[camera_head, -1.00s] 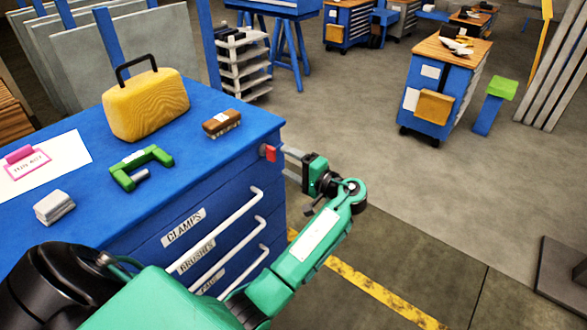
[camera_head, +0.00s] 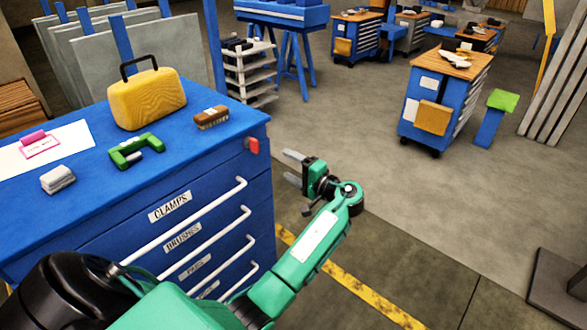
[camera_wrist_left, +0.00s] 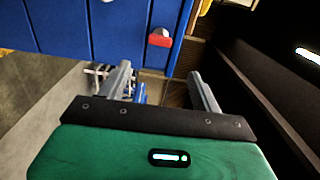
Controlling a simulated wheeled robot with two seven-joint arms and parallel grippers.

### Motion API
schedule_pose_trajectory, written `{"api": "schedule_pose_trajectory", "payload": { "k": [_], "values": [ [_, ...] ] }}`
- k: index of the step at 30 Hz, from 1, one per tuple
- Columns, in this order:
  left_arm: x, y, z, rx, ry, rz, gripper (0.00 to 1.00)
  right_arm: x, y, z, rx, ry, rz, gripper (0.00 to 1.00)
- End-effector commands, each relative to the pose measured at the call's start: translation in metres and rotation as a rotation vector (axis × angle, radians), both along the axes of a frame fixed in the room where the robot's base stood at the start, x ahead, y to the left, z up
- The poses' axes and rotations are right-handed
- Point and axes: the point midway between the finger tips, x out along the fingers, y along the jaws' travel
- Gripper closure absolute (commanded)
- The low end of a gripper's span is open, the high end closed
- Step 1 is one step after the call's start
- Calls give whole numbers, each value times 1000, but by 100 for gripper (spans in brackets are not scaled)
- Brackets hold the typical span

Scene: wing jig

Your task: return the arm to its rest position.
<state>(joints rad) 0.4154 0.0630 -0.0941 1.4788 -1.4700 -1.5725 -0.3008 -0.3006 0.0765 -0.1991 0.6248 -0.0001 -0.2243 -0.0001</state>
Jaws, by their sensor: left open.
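My left arm reaches in from the lower left in the head view. Its left gripper (camera_head: 291,168) is beyond the right end of the blue drawer cabinet (camera_head: 215,215), over the grey floor, apart from the cabinet. Its two grey fingers are spread with nothing between them. In the left wrist view the open fingers of the left gripper (camera_wrist_left: 163,88) point toward the cabinet side (camera_wrist_left: 75,25), near the red-and-white piece (camera_wrist_left: 159,38) on it. That red piece also shows at the cabinet corner in the head view (camera_head: 252,145). My right gripper is not in view.
On the cabinet top are a yellow case (camera_head: 148,98), a green clamp (camera_head: 136,150), a brown brush (camera_head: 211,118), a grey block (camera_head: 57,179) and a pink tag (camera_head: 40,145). Drawer handles (camera_head: 215,240) jut from the front. Open floor (camera_head: 400,215) lies to the right.

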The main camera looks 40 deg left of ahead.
Motion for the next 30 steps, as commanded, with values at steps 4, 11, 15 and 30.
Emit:
{"api": "schedule_pose_trajectory", "payload": {
  "k": [4, 11, 15, 30],
  "values": [
    [0, 0, 0, 0, 0, 0, 35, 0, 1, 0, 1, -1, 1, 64],
    [0, 0, 0, 0, 0, 0, 35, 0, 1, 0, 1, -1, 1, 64],
    [2, -1, -10, -9, 17, -18, 35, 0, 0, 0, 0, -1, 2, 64],
    [-37, -47, -332, -472, 358, -450, 35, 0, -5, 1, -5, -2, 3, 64]
  ]
}}
